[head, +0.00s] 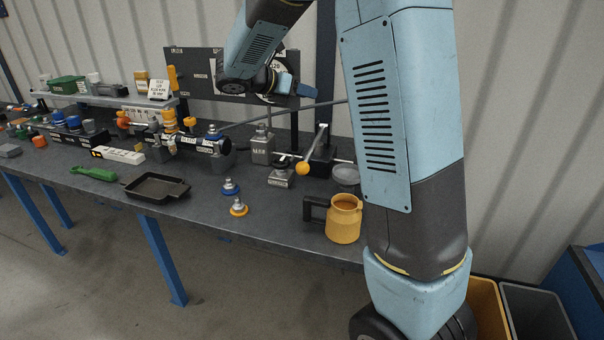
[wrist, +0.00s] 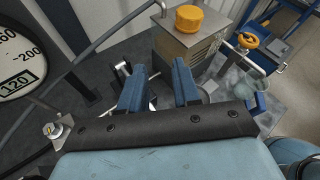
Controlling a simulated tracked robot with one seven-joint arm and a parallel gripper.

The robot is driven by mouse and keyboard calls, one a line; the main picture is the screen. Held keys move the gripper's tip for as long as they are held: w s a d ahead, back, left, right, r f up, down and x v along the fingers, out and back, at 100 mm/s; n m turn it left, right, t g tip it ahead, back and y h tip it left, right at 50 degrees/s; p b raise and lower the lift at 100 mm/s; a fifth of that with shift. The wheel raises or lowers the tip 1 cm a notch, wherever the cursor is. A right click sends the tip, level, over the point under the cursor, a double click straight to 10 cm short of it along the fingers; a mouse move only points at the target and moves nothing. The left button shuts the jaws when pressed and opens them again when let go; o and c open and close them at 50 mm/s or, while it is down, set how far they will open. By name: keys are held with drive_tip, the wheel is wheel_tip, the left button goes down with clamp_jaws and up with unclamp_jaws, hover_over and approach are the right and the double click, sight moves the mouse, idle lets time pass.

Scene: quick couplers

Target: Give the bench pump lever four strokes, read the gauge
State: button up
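The pump lever shows in the head view as a short bar with an orange ball knob (head: 302,168), tilted down toward the bench front from a black bracket. The gauge is mostly hidden behind my wrist in the head view. Part of its white dial (wrist: 14,62) shows at the left edge of the wrist view, with a "120" label; its needle cannot be read. My gripper (wrist: 160,82) has its two blue fingers apart with nothing clearly held between them. In the head view my gripper (head: 300,88) is up by the dark back panel, above and apart from the lever knob.
A yellow mug (head: 344,219), a black tray (head: 156,187) and two small fittings (head: 238,207) stand along the bench front. A grey metal box with an orange cap (wrist: 188,18) is beyond my fingers in the wrist view. A hose crosses behind the lever.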

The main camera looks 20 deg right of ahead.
drive_tip(key=v, duration=0.6)
idle(0.3)
drive_tip(key=s+d+m+g+y, duration=0.1)
drive_tip(key=s+d+m+y, duration=0.2)
drive_tip(key=s+m, duration=0.35)
drive_tip(key=s+d+m+g+y, duration=0.1)
drive_tip(key=s+d+m+y, duration=0.25)
drive_tip(key=s, duration=0.65)
drive_tip(key=s+a+f+m+t+y, duration=0.1)
drive_tip(key=s+a+m+t+y, duration=0.1)
drive_tip(key=s+m, duration=0.4)
drive_tip(key=s+a+f+m+t+y, duration=0.1)
drive_tip(key=s+a+m+y, duration=0.1)
drive_tip(key=s+m+y, duration=0.2)
drive_tip(key=shift+s+f+m+t, duration=0.4)
drive_tip(key=shift+s+m, duration=1.4)
drive_tip(key=shift+s, duration=1)
drive_tip(key=shift+o, duration=0.4)
drive_tip(key=shift+y, duration=0.25)
